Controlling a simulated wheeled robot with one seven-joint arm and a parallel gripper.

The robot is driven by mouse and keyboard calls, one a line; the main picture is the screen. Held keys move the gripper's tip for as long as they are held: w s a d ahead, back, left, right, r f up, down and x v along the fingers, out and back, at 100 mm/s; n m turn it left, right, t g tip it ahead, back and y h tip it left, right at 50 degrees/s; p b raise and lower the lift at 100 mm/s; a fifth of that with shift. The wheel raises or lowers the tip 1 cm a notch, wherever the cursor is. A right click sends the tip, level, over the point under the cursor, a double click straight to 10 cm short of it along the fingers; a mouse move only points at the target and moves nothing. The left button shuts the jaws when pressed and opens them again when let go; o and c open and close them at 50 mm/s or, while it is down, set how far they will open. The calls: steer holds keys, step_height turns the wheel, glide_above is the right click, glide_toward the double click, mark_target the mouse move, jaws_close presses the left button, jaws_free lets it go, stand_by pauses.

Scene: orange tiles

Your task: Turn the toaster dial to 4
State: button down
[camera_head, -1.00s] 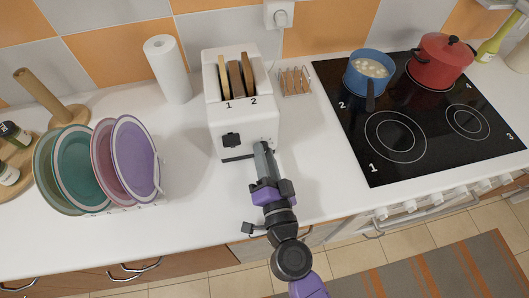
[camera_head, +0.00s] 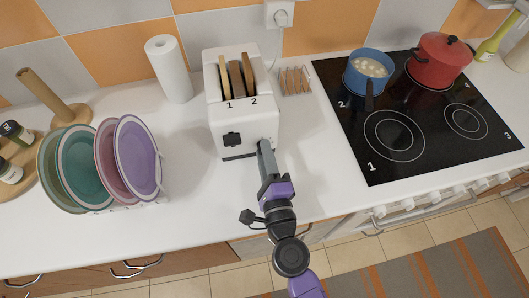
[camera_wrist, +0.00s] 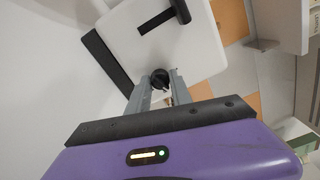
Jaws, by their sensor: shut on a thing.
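The white toaster (camera_head: 219,119) stands on the counter with bread slices (camera_head: 236,75) in its slots, marked 1 and 2 on top. Its black lever (camera_head: 232,139) is on the front face, to the left. My gripper (camera_head: 264,143) is at the lower right of that face. In the wrist view, my gripper (camera_wrist: 158,84) has its two grey fingers on either side of the round dark dial (camera_wrist: 160,78), shut on it. The wrist view shows the toaster (camera_wrist: 178,50) and lever (camera_wrist: 165,16) tilted. The dial's number marks cannot be read.
A plate rack with several plates (camera_head: 137,158) stands to the left. A paper towel roll (camera_head: 168,69) is behind it. A toast rack (camera_head: 295,80) and the black hob (camera_head: 420,135), with a blue pot (camera_head: 367,72) and red pot (camera_head: 440,61), are to the right.

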steer(key=m, duration=0.4)
steer(key=shift+m, duration=0.3)
steer(key=m, duration=0.3)
steer(key=shift+d+m+b, duration=0.1)
steer(key=shift+m+b, duration=0.3)
steer(key=m, duration=0.4)
steer(key=shift+f+m+b, duration=0.1)
steer(key=shift+m+b, duration=0.35)
steer(key=shift+m, duration=1.65)
steer(key=c, duration=1.1)
jaws_free()
steer(key=shift+c, duration=0.2)
